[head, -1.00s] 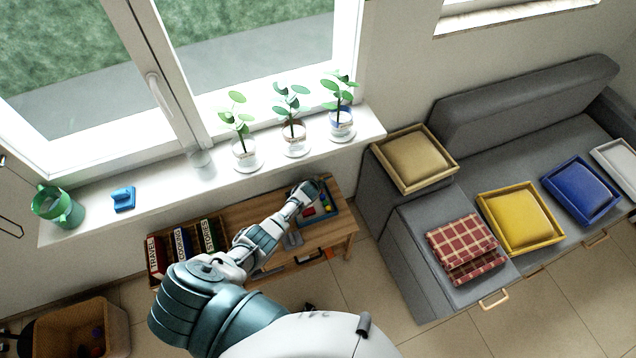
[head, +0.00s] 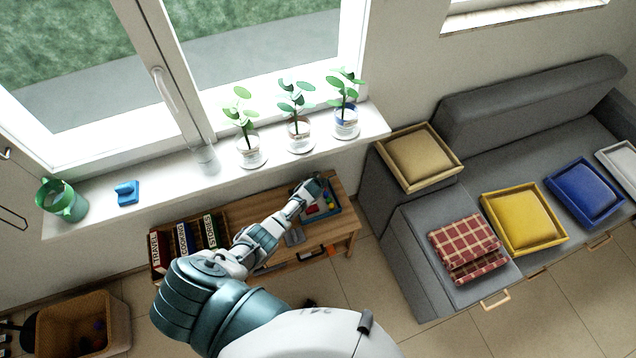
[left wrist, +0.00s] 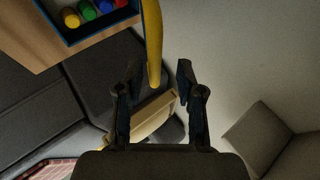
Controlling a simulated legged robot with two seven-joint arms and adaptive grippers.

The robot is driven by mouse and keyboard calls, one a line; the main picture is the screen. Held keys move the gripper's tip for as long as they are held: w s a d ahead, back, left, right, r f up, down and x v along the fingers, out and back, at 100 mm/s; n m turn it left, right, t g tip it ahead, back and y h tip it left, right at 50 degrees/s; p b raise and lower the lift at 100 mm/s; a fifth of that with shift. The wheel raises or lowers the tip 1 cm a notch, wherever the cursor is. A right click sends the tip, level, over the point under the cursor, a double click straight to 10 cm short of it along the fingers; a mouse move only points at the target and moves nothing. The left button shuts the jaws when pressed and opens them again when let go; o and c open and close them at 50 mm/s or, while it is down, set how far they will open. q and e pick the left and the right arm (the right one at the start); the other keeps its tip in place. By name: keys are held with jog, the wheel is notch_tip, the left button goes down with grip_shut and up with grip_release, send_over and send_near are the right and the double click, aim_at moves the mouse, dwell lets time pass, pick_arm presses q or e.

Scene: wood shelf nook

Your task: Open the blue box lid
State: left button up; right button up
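The blue box (head: 334,214) stands on the right end of a low wooden bench. Its inside shows, with red, yellow and green pieces in it. In the left wrist view its blue rim (left wrist: 92,26) is at upper left around several coloured round pieces. My left gripper (head: 316,187) is at the box's back edge in the head view. In the left wrist view my left gripper (left wrist: 158,76) is open, with a yellow bar (left wrist: 153,45) between its fingers and gaps on both sides. Whether the bar belongs to the lid I cannot tell. My right gripper is not in view.
The window sill (head: 225,172) with potted plants runs above the bench (head: 343,232). Books (head: 185,240) stand at the bench's left. A grey sofa (head: 412,233) with a tan framed cushion (head: 420,160) is close on the right. The floor in front is mostly clear.

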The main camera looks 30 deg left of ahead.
pick_arm(q)
jog(key=v, duration=1.1)
jog(key=shift+s+d+r, duration=0.15)
jog(key=shift+s+d, duration=0.1)
jog(key=shift+d, duration=0.05)
jog(key=shift+c, duration=0.2)
